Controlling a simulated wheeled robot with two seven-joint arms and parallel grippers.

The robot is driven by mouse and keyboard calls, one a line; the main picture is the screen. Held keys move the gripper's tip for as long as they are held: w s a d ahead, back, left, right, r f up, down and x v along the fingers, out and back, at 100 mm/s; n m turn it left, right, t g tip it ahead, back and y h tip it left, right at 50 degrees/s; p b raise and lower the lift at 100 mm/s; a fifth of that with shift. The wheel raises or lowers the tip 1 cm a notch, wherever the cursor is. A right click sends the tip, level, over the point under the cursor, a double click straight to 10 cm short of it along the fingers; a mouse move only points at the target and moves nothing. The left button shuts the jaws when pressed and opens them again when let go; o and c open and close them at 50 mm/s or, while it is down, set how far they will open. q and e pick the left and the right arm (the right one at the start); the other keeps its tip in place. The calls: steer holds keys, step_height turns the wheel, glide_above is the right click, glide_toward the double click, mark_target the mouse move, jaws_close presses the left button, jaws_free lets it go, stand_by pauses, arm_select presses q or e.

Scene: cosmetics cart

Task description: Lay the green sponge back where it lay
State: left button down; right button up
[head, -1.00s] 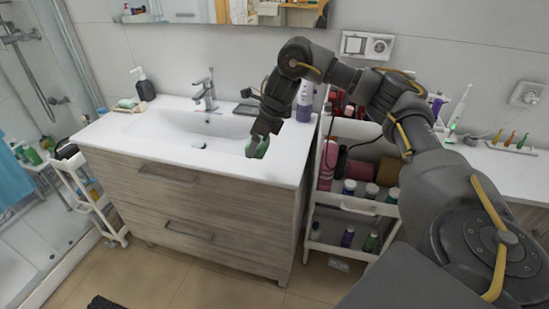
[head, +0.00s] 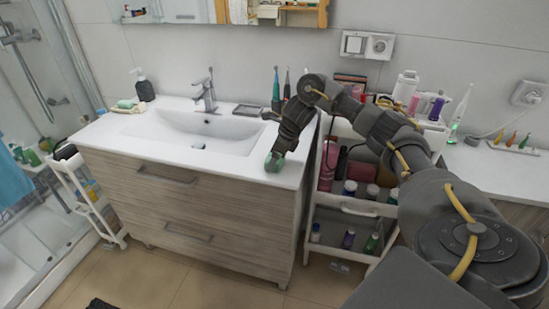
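My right gripper (head: 276,158) reaches in from the right and points down at the front right part of the white washbasin top (head: 235,170). It is shut on the green sponge (head: 273,164), whose lower part shows below the fingers. The sponge is at or just above the counter surface near the front edge; I cannot tell whether it touches. The fingers hide the rest of it. My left gripper is not in view.
The basin (head: 200,130) and faucet (head: 206,92) are left of the gripper. Upright toothbrushes (head: 276,88) and a grey dish (head: 247,110) stand behind. The cart (head: 352,207) with bottles is close on the right. A soap dish (head: 128,106) lies far left.

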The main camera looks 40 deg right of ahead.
steer(key=shift+a, duration=0.1)
steer(key=o, duration=0.9)
steer(key=shift+f, duration=0.15)
steer(key=shift+r, duration=0.35)
steer(key=p+v, duration=0.2)
steer(key=v, duration=0.9)
steer(key=shift+s+r+p, duration=0.15)
steer(key=shift+r+p, duration=0.2)
steer(key=shift+f, duration=0.1)
